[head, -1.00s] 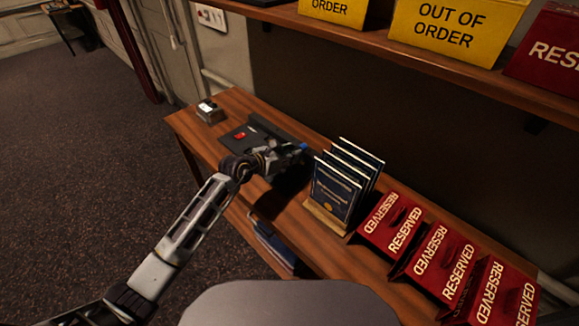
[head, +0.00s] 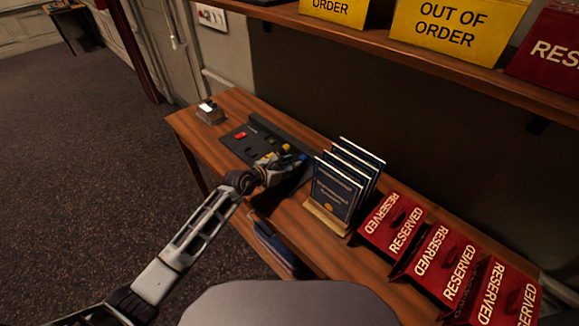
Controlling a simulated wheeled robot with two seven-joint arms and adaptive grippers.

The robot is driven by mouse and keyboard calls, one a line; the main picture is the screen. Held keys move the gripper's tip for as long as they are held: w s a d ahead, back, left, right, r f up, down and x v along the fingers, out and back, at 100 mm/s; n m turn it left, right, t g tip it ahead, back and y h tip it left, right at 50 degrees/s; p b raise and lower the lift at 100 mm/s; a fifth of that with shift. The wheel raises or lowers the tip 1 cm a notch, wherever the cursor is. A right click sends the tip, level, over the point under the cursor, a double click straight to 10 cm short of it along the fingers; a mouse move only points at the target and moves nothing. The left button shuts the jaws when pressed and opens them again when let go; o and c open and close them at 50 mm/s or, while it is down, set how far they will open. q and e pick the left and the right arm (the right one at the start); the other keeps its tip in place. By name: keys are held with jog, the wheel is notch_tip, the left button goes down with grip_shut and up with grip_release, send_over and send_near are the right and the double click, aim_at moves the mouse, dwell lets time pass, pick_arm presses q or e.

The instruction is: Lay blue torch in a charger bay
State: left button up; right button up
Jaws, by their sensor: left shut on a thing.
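The charger (head: 262,128) is a black tray with a raised back, lying on the wooden desk, with a red item (head: 240,135) near its left end and several dark bays. My left gripper (head: 283,164) is shut at the charger's right end. A small blue end, which looks like the blue torch (head: 301,157), shows just beyond its fingertips. The gripper hides most of the torch, and I cannot tell whether the torch touches the charger. Small yellow parts show beside the gripper. My right gripper is out of view.
A wooden rack of dark blue booklets (head: 345,185) stands close to the right of the gripper. Red RESERVED signs (head: 393,222) follow along the desk. A small metal box (head: 210,112) sits at the far left end. A shelf (head: 420,62) with yellow signs overhangs the back.

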pick_arm(q)
jog(key=o, duration=0.7)
jog(key=shift+f, duration=0.25)
jog(key=shift+c, duration=0.2)
jog(key=o, duration=0.4)
jog(key=shift+o, duration=0.2)
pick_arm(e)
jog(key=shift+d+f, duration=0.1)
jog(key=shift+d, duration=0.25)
pick_arm(q)
jog(key=shift+r, duration=0.2)
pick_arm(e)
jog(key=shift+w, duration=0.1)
pick_arm(q)
jog(key=v, duration=1)
jog(key=shift+s+a, duration=0.15)
jog(key=shift+a, duration=0.05)
jog(key=shift+v, duration=0.8)
